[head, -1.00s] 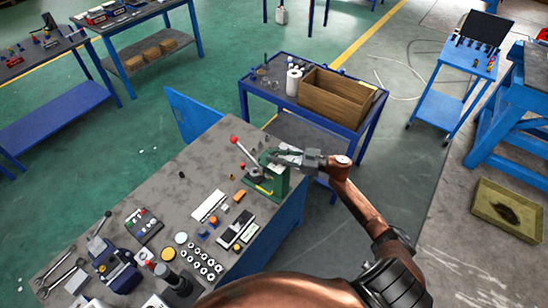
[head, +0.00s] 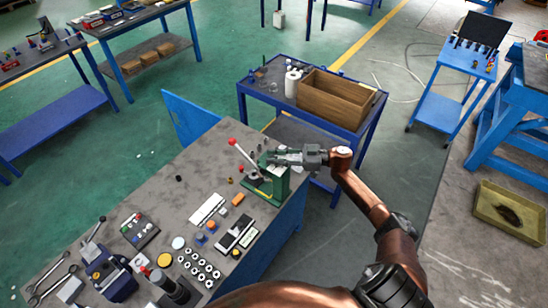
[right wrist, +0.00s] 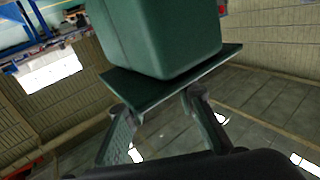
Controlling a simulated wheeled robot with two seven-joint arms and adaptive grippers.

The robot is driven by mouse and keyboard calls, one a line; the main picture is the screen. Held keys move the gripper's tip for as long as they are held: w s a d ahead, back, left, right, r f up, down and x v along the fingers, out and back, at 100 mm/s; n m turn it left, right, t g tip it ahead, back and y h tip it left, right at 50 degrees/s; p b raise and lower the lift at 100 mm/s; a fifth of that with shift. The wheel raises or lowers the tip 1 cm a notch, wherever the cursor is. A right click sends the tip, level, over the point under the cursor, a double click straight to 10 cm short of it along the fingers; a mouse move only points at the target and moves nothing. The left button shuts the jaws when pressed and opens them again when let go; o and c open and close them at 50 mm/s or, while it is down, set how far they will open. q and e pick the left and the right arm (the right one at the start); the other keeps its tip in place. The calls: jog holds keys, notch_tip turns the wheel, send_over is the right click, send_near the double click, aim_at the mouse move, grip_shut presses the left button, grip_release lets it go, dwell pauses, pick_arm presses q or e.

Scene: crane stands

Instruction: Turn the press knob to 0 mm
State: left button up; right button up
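The green press (head: 280,182) stands at the right end of the grey workbench, with a red-tipped lever at its left side. My right gripper (head: 272,158) is at the top of the press, reaching in from the right. In the right wrist view, the dark green press body (right wrist: 165,35) and a flat green plate (right wrist: 170,85) lie just beyond my right gripper (right wrist: 160,105). Its two fingers are spread apart, with background visible between them. The fingertips are close to the plate; contact cannot be told. I cannot make out the press knob or its scale. My left gripper is out of view.
The workbench (head: 195,165) also holds a vise (head: 112,272), wrenches, a caliper case (head: 235,233) and several small metal parts left of the press. A blue cart with a wooden box (head: 340,97) stands behind the press.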

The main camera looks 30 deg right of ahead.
jog(key=o, duration=0.3)
jog(key=v, duration=1.2)
dwell(0.3)
